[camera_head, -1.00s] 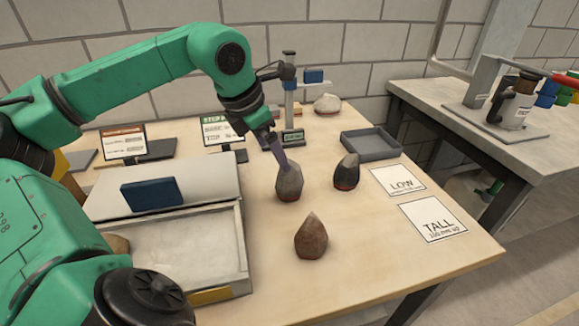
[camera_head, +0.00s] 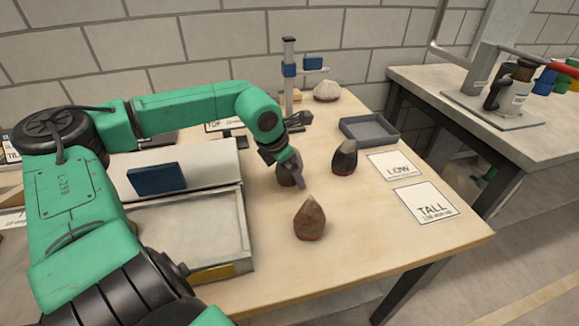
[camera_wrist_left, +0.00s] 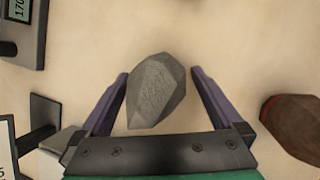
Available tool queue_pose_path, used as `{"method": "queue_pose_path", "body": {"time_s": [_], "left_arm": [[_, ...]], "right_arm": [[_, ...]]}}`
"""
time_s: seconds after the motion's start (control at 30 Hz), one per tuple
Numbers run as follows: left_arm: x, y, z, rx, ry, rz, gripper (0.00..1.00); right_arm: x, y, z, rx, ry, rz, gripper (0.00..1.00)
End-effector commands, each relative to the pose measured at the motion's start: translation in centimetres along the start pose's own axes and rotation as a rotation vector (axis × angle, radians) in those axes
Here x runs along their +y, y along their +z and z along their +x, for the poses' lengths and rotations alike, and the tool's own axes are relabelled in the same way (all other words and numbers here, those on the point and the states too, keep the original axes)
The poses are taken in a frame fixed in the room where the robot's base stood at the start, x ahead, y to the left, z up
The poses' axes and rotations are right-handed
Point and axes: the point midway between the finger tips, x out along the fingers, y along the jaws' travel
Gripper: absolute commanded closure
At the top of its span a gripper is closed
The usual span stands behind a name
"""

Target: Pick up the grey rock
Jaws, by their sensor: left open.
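The grey rock (camera_wrist_left: 156,92) lies between the two open purple fingers of my left gripper (camera_wrist_left: 158,88) in the left wrist view, with a gap on each side. In the head view the grey rock (camera_head: 289,172) stands on the table, partly hidden behind my left gripper (camera_head: 297,178). Only a part of its grey body shows there. My right gripper is not in view.
A brown pointed rock (camera_head: 310,219) stands nearer the front; a dark rock (camera_head: 344,158) stands to the right. A grey tray (camera_head: 384,145), LOW card (camera_head: 396,174) and TALL card (camera_head: 427,204) lie further right. A pale rock (camera_head: 327,91) stands behind.

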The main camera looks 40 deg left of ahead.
Motion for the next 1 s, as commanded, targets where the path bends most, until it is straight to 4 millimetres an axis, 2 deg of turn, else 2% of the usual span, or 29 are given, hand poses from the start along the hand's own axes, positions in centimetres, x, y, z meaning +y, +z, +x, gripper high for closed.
{"method": "queue_pose_path", "body": {"time_s": [0.1,0.13,0.27,0.3,0.37,0.4,0.73,0.87,1.0], "left_arm": [[0.0,0.0,-0.1,-0.001,0.0,0.0,0.0],[0.0,0.0,-0.1,-0.001,0.0,0.0,0.04],[0.0,0.0,-0.1,0.0,0.0,0.0,0.54],[0.0,0.0,-0.1,0.0,0.0,0.0,0.69],[0.0,0.0,-0.1,0.0,0.0,0.0,0.92],[0.0,0.0,-0.1,0.0,0.0,0.0,1.0],[0.1,0.4,-0.8,-0.004,0.002,0.0,1.0],[0.5,1.4,-3.1,-0.007,0.005,0.001,1.0],[0.9,2.8,-6.5,-0.004,0.006,0.001,1.0]], "right_arm": [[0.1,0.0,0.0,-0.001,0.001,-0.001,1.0],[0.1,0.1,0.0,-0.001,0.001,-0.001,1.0],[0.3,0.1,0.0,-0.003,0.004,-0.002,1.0],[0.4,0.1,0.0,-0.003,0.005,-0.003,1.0],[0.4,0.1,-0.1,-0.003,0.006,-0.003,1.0],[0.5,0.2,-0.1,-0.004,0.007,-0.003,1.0],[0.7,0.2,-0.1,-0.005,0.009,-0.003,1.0],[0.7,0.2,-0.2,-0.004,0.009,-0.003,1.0],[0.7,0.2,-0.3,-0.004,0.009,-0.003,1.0]]}}
